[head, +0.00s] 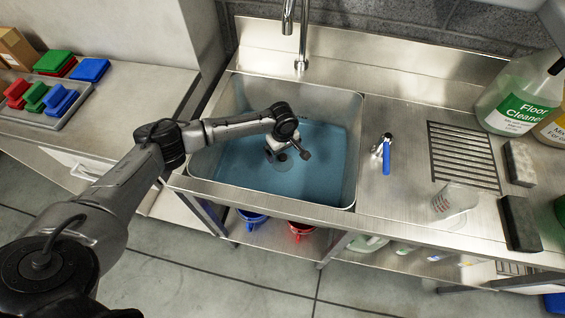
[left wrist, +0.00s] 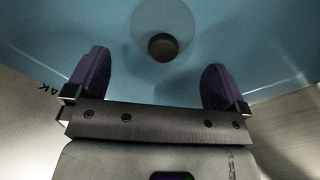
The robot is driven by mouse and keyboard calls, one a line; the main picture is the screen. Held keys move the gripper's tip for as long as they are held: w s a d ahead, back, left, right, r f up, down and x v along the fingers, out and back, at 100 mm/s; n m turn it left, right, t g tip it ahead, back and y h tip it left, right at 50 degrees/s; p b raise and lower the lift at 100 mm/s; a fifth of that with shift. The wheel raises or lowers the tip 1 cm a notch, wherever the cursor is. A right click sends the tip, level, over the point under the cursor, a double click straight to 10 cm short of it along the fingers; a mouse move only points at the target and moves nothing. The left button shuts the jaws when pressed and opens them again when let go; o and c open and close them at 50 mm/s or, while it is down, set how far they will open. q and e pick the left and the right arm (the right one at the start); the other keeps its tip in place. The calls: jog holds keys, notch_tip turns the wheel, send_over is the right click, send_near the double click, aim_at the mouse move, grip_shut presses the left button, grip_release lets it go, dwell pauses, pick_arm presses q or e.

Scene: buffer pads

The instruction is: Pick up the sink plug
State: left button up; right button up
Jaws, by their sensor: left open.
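The sink (head: 235,175) holds blue water. In the left wrist view, what looks like the sink plug (left wrist: 163,47) shows as a dark round knob on a pale disc, on the blue sink bottom. In the head view it is mostly hidden by my left gripper (head: 284,153), which reaches down into the sink. In the left wrist view, my left gripper (left wrist: 157,66) is open and empty. Its two dark purple fingers are spread, with the knob ahead and between their lines, apart from both. My right gripper is not in view.
A steel tap (head: 301,62) stands behind the sink. Right of it lie a blue-handled tool (head: 386,157), a clear measuring cup (head: 453,201), two blocks and a floor cleaner bottle (head: 515,98). A tray (head: 76,112) of coloured pads sits on the left counter.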

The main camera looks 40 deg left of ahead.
aim_at(283, 156)
pick_arm(q)
jog(key=f+b, duration=0.1)
jog(key=f, duration=0.1)
jog(key=f+b, duration=0.1)
jog(key=f, duration=0.1)
jog(key=shift+s+d+f, duration=0.15)
jog(key=shift+s+d, duration=0.05)
jog(key=shift+f+b, duration=0.4)
jog(key=shift+f, duration=0.2)
jog(key=shift+c, duration=0.4)
jog(key=c, duration=0.7)
jog(key=shift+c, duration=0.3)
jog(key=shift+r, duration=0.1)
